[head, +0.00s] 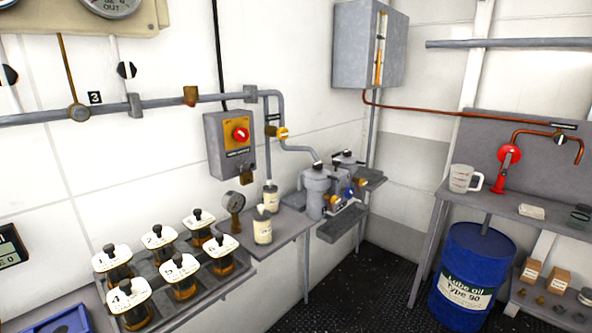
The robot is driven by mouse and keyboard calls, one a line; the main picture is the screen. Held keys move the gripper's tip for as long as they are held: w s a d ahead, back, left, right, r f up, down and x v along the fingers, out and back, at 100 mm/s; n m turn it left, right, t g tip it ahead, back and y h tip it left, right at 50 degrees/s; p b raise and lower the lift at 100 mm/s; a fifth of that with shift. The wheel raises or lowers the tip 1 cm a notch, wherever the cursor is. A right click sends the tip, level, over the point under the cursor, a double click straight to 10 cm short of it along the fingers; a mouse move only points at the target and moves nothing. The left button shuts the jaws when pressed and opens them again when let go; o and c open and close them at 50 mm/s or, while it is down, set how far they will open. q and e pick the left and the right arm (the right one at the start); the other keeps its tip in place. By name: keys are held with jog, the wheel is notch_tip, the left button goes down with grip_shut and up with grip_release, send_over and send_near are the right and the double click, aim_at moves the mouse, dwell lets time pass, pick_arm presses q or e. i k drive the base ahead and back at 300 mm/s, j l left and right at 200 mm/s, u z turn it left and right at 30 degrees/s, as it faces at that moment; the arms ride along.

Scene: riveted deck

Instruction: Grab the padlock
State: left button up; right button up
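Neither of my grippers is in view. A grey switch box (215,160) with a red rotary knob (241,134) on a yellow plate is fixed to the left wall. A blue tray (62,322) is cut off at the bottom left edge, and its contents are too little shown to tell.
A grey rack (222,284) holds several numbered sample jars. A shelf (290,228) carries a gauge and white containers, near twin grey filter housings (316,190). A right-hand bench (492,200) holds a jug (461,179); a blue drum (480,258) stands below. Dark floor (370,290) lies between.

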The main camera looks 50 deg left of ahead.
aim_at(245, 179)
jog(key=i+u, duration=0.35)
jog(key=i+l+u, duration=0.3)
jog(key=i, duration=0.15)
jog(key=i+l+u, duration=0.35)
jog(key=i+j, duration=0.05)
jog(key=j, duration=0.05)
